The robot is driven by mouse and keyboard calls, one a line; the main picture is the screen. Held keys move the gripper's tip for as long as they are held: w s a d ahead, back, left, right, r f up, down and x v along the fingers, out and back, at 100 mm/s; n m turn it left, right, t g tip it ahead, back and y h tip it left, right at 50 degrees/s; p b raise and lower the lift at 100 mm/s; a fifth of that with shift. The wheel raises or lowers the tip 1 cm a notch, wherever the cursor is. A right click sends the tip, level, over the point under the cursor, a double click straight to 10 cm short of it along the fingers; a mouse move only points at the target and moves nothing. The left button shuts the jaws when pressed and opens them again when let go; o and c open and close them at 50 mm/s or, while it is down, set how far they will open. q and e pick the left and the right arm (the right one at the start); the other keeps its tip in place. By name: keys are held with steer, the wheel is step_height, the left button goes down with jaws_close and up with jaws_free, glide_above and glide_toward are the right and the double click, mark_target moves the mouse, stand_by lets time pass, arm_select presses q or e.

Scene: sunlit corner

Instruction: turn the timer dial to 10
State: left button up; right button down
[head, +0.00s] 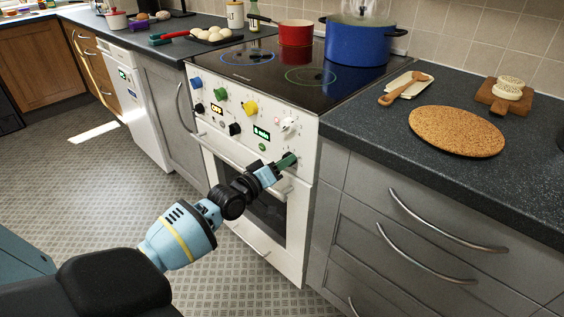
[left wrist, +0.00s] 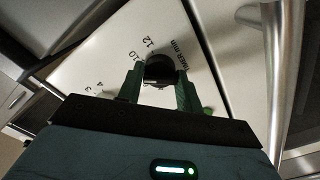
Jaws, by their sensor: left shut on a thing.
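The timer dial (left wrist: 158,67) is a dark round knob on the white front panel, seen in the left wrist view. The numbers 10 and 12 and a "timer min" label are printed around it. My left gripper (left wrist: 160,80) has its two green fingers on either side of the dial, shut on it. In the head view my left gripper (head: 287,161) reaches the right end of the oven's panel, and its fingers hide the dial. The oven display (head: 262,133) is lit green and seems to read 8 min. The dial's pointer is not clear. My right gripper is not in view.
Blue, green, yellow and black knobs sit left along the panel of the white oven (head: 217,108), with a white knob (head: 289,125) just above my gripper. The oven door handle (head: 240,163) runs below. A blue pot (head: 357,42) and red pan (head: 295,33) stand on the hob.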

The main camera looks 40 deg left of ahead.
arm_select(q)
steer(key=shift+m+p, duration=0.75)
steer(key=shift+m, duration=1.55)
steer(key=o, duration=1)
steer(key=shift+s+a+p, duration=0.15)
steer(key=shift+s+p, duration=0.2)
steer(key=shift+s, duration=1.65)
steer(key=shift+s+a+p, duration=0.15)
steer(key=shift+s+p, duration=0.15)
steer(key=shift+s, duration=1.65)
